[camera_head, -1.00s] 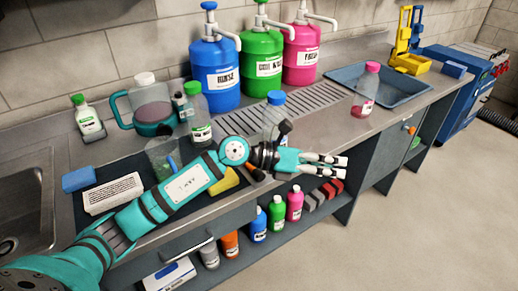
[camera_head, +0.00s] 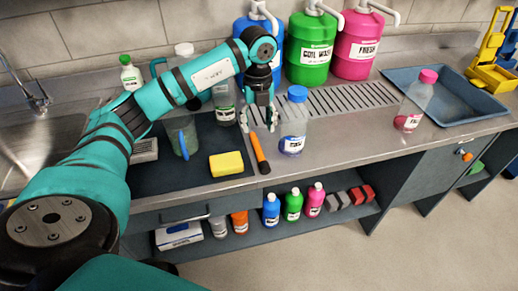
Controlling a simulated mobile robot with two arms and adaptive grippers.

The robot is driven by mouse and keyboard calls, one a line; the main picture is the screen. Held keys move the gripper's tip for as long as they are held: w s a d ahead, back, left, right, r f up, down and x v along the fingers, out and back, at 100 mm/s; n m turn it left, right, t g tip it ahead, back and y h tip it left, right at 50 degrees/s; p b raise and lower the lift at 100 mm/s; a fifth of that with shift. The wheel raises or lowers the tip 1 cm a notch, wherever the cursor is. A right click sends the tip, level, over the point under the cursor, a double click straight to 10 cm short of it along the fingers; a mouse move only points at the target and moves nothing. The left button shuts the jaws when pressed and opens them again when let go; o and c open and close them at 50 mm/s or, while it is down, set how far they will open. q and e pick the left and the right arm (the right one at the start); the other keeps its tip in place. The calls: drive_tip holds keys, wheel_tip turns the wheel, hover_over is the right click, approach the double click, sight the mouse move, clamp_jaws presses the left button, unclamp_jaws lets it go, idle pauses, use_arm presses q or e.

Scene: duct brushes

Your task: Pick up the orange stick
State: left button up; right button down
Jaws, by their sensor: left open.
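The orange stick (camera_head: 258,149) lies on the counter by the right edge of the dark mat (camera_head: 197,178), with a black end toward the front edge. My left gripper (camera_head: 258,126) points down just beyond the stick's far end, open, with its white-tipped fingers apart. The fingers look close above the stick's far end; I cannot tell whether they touch it. My right gripper is not in view.
A blue-capped clear bottle (camera_head: 293,130) stands close to the right of the gripper. A yellow sponge (camera_head: 227,164) lies left of the stick. A blue tray (camera_head: 456,112) is at right.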

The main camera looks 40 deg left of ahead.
use_arm(q)
drive_tip(key=p, duration=0.1)
hover_over(261, 155)
drive_tip(key=f, duration=0.6)
drive_tip(key=shift+s+a, duration=0.1)
drive_tip(key=shift+a, duration=0.15)
drive_tip(key=shift+f, duration=0.55)
drive_tip(key=f, duration=0.1)
drive_tip(key=f+p, duration=0.1)
drive_tip(key=f, duration=0.1)
drive_tip(key=f+p, duration=0.1)
drive_tip(key=shift+d+f, duration=0.15)
drive_tip(key=shift+d, duration=0.1)
drive_tip(key=shift+f, duration=0.3)
clamp_jaws()
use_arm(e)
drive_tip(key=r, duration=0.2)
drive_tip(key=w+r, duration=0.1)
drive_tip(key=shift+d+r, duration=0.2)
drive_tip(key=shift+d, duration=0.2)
